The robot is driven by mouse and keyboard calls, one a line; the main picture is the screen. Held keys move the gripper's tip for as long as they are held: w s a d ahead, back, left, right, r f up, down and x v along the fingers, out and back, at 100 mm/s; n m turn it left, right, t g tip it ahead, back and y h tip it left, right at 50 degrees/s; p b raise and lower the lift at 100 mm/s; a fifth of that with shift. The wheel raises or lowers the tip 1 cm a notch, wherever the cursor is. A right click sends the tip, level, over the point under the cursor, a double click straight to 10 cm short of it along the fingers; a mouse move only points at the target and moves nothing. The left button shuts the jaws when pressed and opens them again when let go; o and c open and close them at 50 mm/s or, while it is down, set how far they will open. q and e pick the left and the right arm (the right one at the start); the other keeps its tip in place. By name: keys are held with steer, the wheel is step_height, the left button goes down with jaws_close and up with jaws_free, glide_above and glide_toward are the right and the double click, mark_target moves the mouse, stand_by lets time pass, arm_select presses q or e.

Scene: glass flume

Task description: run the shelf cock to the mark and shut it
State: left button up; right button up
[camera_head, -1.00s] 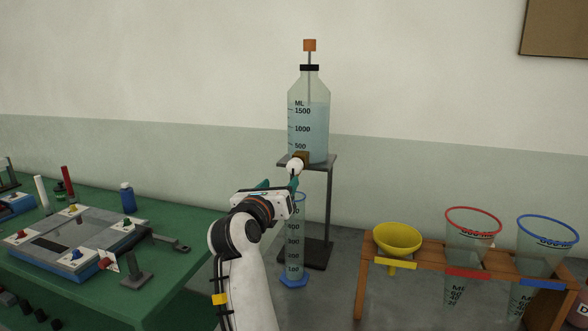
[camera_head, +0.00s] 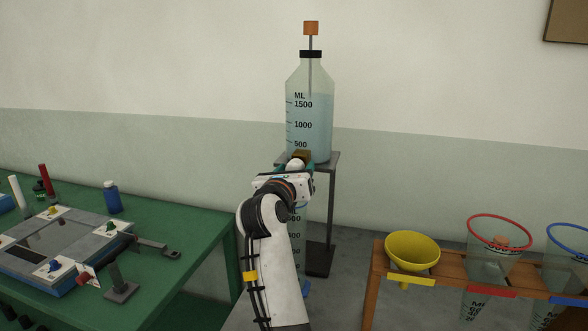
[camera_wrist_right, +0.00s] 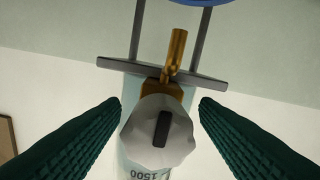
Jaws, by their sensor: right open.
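The large bottle (camera_head: 310,115) of pale blue liquid stands on a small dark shelf stand (camera_head: 329,160). Its brass cock (camera_head: 301,155) is low on its front and carries a white knob. In the right wrist view the white knob (camera_wrist_right: 160,133) with a dark bar is in the middle, and the brass spout (camera_wrist_right: 175,55) points to the top of the picture. My right gripper (camera_wrist_right: 160,108) is open, one green finger on each side of the knob, with gaps showing. A graduated cylinder (camera_head: 296,240) stands below the cock, largely hidden by my right arm. My left gripper is not in view.
A green table (camera_head: 190,245) with a tray-like apparatus (camera_head: 60,245) and a blue bottle (camera_head: 111,197) is at left. A wooden rack (camera_head: 372,290) at right holds a yellow funnel (camera_head: 412,250) and red-rimmed (camera_head: 500,232) and blue-rimmed vessels.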

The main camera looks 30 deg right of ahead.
steer(key=shift+s+r, duration=0.1)
steer(key=shift+c, duration=1)
steer(key=c, duration=0.8)
steer(key=shift+r+n+p, duration=0.15)
steer(key=shift+n+p, duration=0.45)
steer(key=shift+p, duration=0.4)
steer(key=n+p, duration=0.6)
steer(key=p, duration=0.2)
steer(key=shift+r+p, duration=0.15)
steer(key=shift+p, duration=0.15)
arm_select(q)
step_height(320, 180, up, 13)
steer(key=p, duration=0.2)
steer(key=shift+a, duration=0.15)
arm_select(e)
steer(key=shift+f+n, duration=0.2)
steer(key=shift+n, duration=0.7)
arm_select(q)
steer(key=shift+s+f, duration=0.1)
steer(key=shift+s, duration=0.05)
arm_select(e)
steer(key=o, duration=1)
steer(key=shift+f, duration=0.1)
steer(key=shift+a, duration=0.1)
